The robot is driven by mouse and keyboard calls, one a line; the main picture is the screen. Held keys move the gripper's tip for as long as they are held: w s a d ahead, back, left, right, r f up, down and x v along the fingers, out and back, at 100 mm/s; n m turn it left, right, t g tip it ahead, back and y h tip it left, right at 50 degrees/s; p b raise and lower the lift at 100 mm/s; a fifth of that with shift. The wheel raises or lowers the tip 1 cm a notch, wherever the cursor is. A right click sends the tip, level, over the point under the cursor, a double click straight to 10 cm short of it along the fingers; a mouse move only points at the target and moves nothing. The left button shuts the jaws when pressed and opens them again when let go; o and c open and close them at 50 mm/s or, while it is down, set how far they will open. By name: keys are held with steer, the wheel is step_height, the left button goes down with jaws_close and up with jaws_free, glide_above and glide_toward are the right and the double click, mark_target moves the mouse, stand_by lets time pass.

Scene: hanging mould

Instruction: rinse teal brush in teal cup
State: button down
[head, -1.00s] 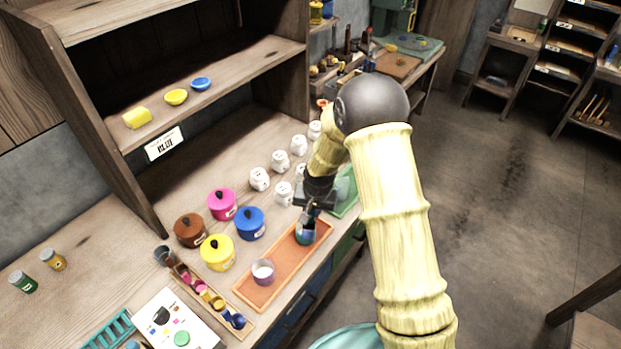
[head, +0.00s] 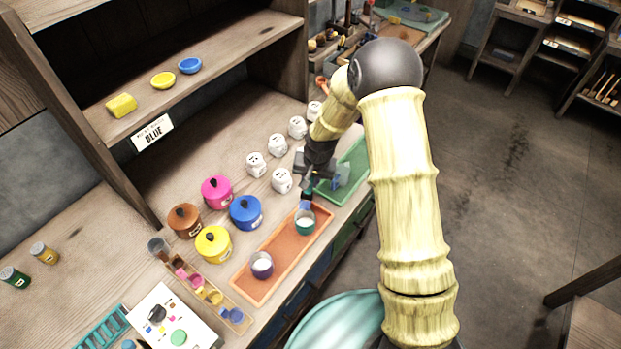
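The teal cup (head: 304,225) stands upright near the far end of the orange tray, with pale contents showing inside. My gripper (head: 309,183) is just above and behind it, pointing down. It appears shut on the teal brush (head: 307,195), a small dark teal piece with a bluish lower end (head: 305,206) hanging at the cup's far rim. I cannot tell whether the tip is inside the cup or just above it. The fingers are small and partly hidden by my wrist.
A purple cup (head: 262,266) stands on the orange tray (head: 285,250). A green tray (head: 354,160) lies beyond, with a clear item (head: 342,174) on it. Blue (head: 246,213) and yellow pots (head: 214,244) and several white jars (head: 282,180) stand to the left. Paint wells (head: 213,297) line the front.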

mark_target(310, 192)
steer(key=s+d+b+x, duration=0.1)
steer(key=b+x, duration=0.6)
steer(key=x, duration=0.3)
steer(key=shift+s+d+f, duration=0.2)
steer(key=shift+s+f, duration=0.1)
steer(key=shift+f, duration=0.25)
steer(key=shift+r, duration=0.1)
stand_by(0.4)
steer(key=p+v, duration=0.2)
steer(key=v, duration=0.2)
steer(key=shift+w+a+r+p, duration=0.25)
steer(key=shift+r+p, duration=0.15)
steer(key=shift+r, duration=0.1)
steer(key=shift+w+a+p+v, duration=0.15)
steer(key=shift+p+v, duration=0.3)
steer(key=shift+v, duration=0.25)
steer(key=shift+w+a+p+v, duration=0.1)
steer(key=shift+p+v, duration=0.35)
steer(key=shift+v, duration=0.25)
steer(key=shift+w+a+p+v, duration=0.1)
steer(key=shift+w+p+v, duration=0.05)
steer(key=shift+p+v, duration=0.4)
steer(key=shift+d+r, duration=0.1)
steer(key=shift+r, duration=0.1)
